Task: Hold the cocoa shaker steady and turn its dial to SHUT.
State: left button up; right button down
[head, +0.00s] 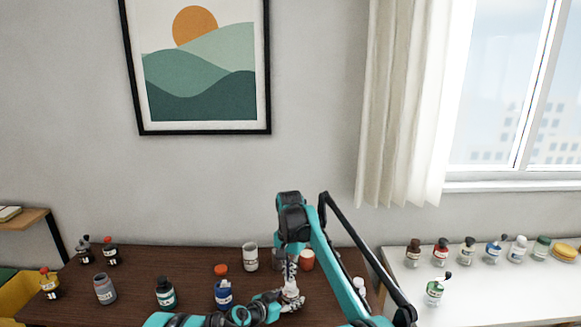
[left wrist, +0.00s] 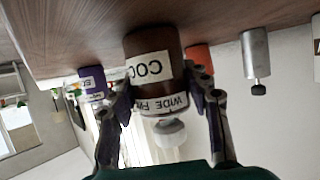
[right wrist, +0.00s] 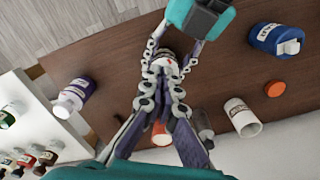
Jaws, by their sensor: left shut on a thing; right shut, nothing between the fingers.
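The cocoa shaker (left wrist: 152,50) is brown with a white label, upside down in the left wrist view. A white band reading "WIDE" (left wrist: 180,102) goes round its dial end, with a white knob (left wrist: 170,132) beyond. My left gripper (left wrist: 162,84) is shut on the shaker, one finger on each side. In the head view my left gripper (head: 290,303) is low in the middle. My right gripper (head: 290,278) points down just above it, shut and empty. In the right wrist view its fingers (right wrist: 167,72) overlap the pale top in front of them. I cannot read the dial's setting.
On the dark table stand a blue jar (head: 224,295), a green-black bottle (head: 165,292), a grey jar (head: 105,289), a white cup (head: 250,257) and an orange-red cup (head: 307,260). An orange lid (head: 221,270) lies between. A white counter (head: 480,297) with several bottles is at right.

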aim_at(291, 286)
jog(key=shift+r, duration=0.2)
notch_tip(291, 286, down, 6)
jog(key=w+a, duration=0.2)
dwell(1.0)
dwell(0.7)
